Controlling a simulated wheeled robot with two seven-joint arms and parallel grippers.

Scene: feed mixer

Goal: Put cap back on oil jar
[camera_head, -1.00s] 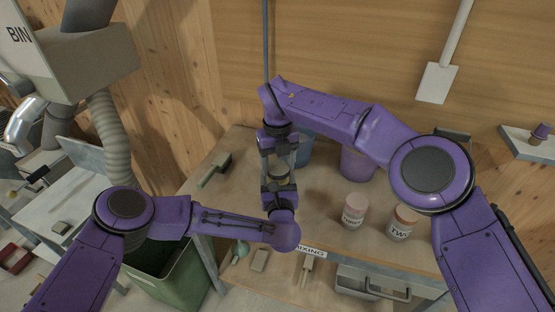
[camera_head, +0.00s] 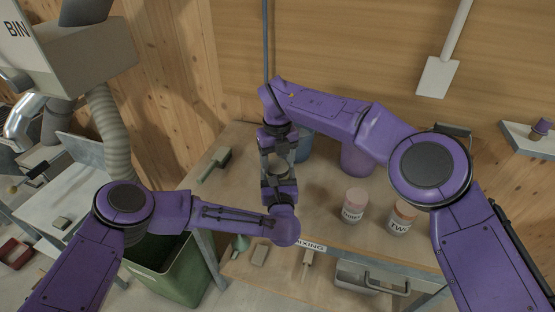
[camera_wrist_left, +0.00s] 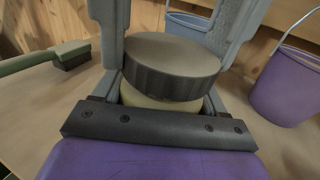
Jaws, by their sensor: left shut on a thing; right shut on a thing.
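A round dark cap (camera_wrist_left: 172,70) with a ridged side and brownish-grey flat face sits over a cream jar body (camera_wrist_left: 165,102) in the left wrist view. Only a narrow band of the jar shows. In the head view my left gripper (camera_head: 278,172) comes from below and my right gripper (camera_head: 277,148) from above, facing each other around the jar. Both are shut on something. The grey fingers of my left gripper flank the cap and jar in the wrist view. I cannot tell which part each gripper holds, or whether the cap is fully seated.
Two labelled jars, one with a pink lid (camera_head: 354,204) and one with an orange lid (camera_head: 401,218), stand right on the wooden table (camera_head: 325,222). A brush (camera_head: 215,164) lies left. A purple bucket (camera_head: 356,160) and blue bucket (camera_head: 304,150) stand behind. A green bin (camera_head: 170,272) is below left.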

